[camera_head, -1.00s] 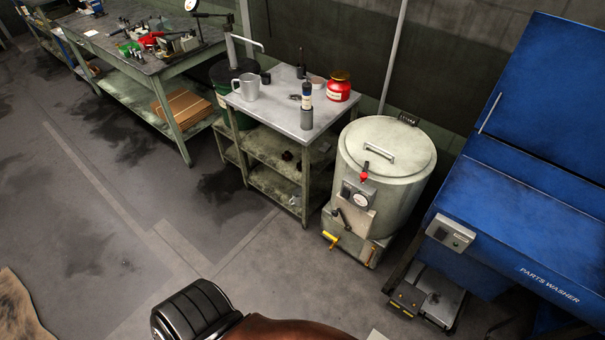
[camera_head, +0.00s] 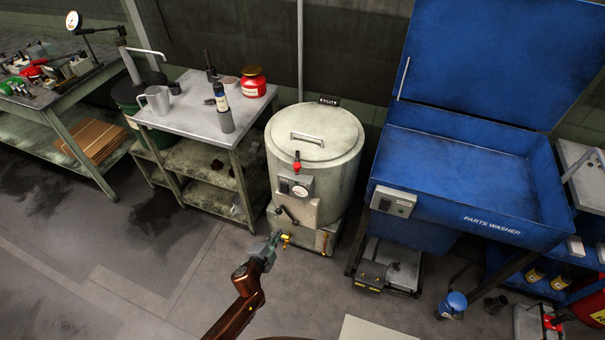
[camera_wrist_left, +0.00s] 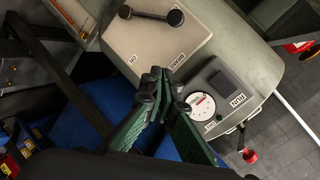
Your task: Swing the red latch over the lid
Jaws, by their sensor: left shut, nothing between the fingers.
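The red latch (camera_head: 297,167) is a small red knob on a dark stem, at the front rim of the round pale lid (camera_head: 330,135) on the drum-shaped machine (camera_head: 345,180). In the left wrist view the red knob (camera_wrist_left: 250,157) shows at lower right. My right gripper is not in view.
A gauge box (camera_wrist_left: 215,90) and a black-knobbed lever (camera_wrist_left: 150,14) are near my fingers. A metal-topped cart (camera_head: 190,110) stands left of the machine, a blue parts washer (camera_head: 460,180) right. The floor in front at left is clear.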

